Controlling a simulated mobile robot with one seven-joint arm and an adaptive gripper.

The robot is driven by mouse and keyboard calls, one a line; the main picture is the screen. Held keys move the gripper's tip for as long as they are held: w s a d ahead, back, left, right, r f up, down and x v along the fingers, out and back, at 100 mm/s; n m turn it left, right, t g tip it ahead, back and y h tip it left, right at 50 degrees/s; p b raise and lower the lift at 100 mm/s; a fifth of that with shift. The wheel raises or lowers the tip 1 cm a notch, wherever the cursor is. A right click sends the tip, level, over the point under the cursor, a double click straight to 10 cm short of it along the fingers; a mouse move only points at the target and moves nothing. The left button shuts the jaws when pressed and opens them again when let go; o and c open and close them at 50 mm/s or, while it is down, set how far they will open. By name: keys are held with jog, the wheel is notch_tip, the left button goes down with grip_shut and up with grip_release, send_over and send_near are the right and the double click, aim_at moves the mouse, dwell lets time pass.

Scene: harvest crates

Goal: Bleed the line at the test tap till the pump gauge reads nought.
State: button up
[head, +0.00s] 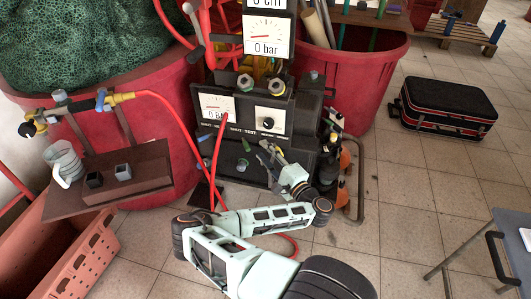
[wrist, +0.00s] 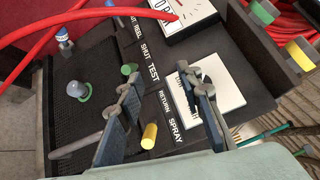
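The pump unit (head: 254,165) stands at the centre of the head view. Its lower gauge (head: 217,106) has a needle toward the left, and the upper dial (head: 266,37) reads "0 bar". A white panel with a black knob (head: 268,123) sits beside the lower gauge; in the wrist view my finger partly covers this panel (wrist: 232,85). The label TEST (wrist: 153,73) stands in a row with SHUT, RETURN and SPRAY. My gripper (head: 267,150) (wrist: 165,85) is open and empty in front of the unit, fingers apart. A tap with yellow and blue parts (head: 38,122) is at the left.
A clear jug (head: 65,163) and two small dark cups stand on a brown shelf (head: 105,187). Red hose (head: 170,105) runs from the left fittings to the unit. A black case (head: 447,107) lies right.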

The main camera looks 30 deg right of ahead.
dwell(0.3)
jog(key=m+g+h+p, duration=0.4)
jog(key=m+h+p, duration=0.6)
jog(key=p, duration=0.4)
send_near(246, 144)
jog(key=shift+m+y, duration=0.3)
jog(key=shift+y, duration=0.1)
jog(key=x, duration=0.3)
jog(key=b+x, duration=0.1)
jog(key=x, duration=0.6)
jog(key=shift+w+d+f+b, duration=0.1)
jog(key=shift+d+f+b, duration=0.15)
jog(key=shift+f+b, duration=0.1)
jog(key=shift+c, duration=0.6)
grip_shut()
